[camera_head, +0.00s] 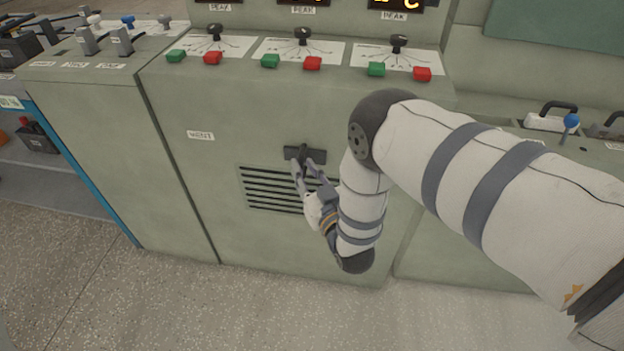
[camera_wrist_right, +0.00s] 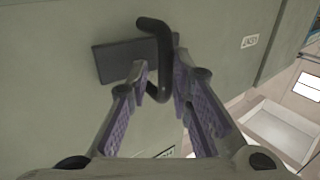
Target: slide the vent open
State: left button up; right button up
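The vent (camera_head: 270,190) is a set of dark horizontal slats low on the front of the grey-green console. Its dark handle (camera_head: 305,154) is a plate with a bent bar, just above the slats; the plate also shows in the right wrist view (camera_wrist_right: 115,60). My right gripper (camera_head: 307,166) is at the handle. In the right wrist view its fingers (camera_wrist_right: 159,68) stand on both sides of the bar and appear closed on it, with little gap. My right forearm and hand hide the right part of the slats. My left gripper is not in view.
Above, the console top carries red buttons (camera_head: 313,63), green buttons (camera_head: 270,61) and black knobs (camera_head: 303,36). A lever with a blue knob (camera_head: 571,121) is at the right. Speckled floor (camera_head: 170,300) in front is clear.

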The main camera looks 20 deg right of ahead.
jog(key=s, duration=1.1)
